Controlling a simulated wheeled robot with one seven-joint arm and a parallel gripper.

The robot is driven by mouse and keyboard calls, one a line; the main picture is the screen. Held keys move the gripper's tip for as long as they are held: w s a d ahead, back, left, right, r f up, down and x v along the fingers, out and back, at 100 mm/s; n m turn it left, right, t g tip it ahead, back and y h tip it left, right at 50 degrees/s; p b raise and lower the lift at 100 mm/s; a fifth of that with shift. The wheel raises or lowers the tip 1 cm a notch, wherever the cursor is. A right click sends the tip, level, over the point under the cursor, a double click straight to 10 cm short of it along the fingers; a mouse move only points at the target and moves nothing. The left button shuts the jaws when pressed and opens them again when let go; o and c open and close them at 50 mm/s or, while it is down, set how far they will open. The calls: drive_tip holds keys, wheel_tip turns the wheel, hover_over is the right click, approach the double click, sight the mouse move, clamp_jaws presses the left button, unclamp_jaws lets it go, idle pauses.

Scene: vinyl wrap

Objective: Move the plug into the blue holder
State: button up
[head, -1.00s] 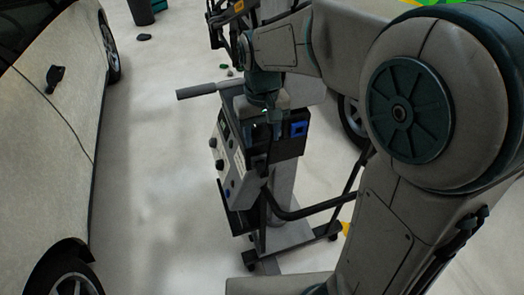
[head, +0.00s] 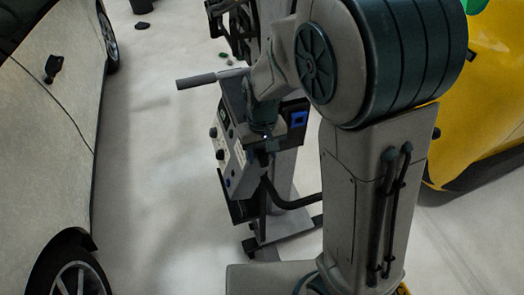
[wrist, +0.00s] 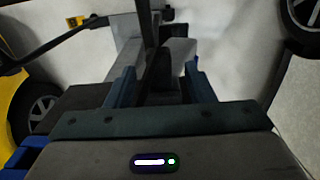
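The blue holder (head: 298,118) is on the right side of the cart's dark top in the head view, just right of my gripper (head: 267,138). A blue part that looks like the same holder shows at the lower left of the wrist view (wrist: 32,143). My gripper is over the cart top and points down. In the wrist view its two blue fingers (wrist: 160,72) stand apart. A black shape (wrist: 158,72), perhaps the plug or its cable, lies between or beyond them; I cannot tell whether they touch it. The plug is not clearly visible in the head view.
The cart has a grey control panel (head: 232,160) with knobs and a handle (head: 212,78) sticking out left. A black hose (head: 292,202) loops from its side. A pale car (head: 60,130) stands left and a yellow car (head: 485,110) right. The floor left of the cart is clear.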

clamp_jaws()
drive_tip(key=shift+s+d, duration=0.2)
drive_tip(key=shift+s, duration=0.5)
idle(0.4)
drive_tip(key=s+d, duration=0.1)
drive_tip(key=s, duration=0.5)
drive_tip(key=shift+s+d, duration=0.25)
drive_tip(key=shift+d, duration=0.15)
idle(0.5)
drive_tip(key=shift+w, duration=0.1)
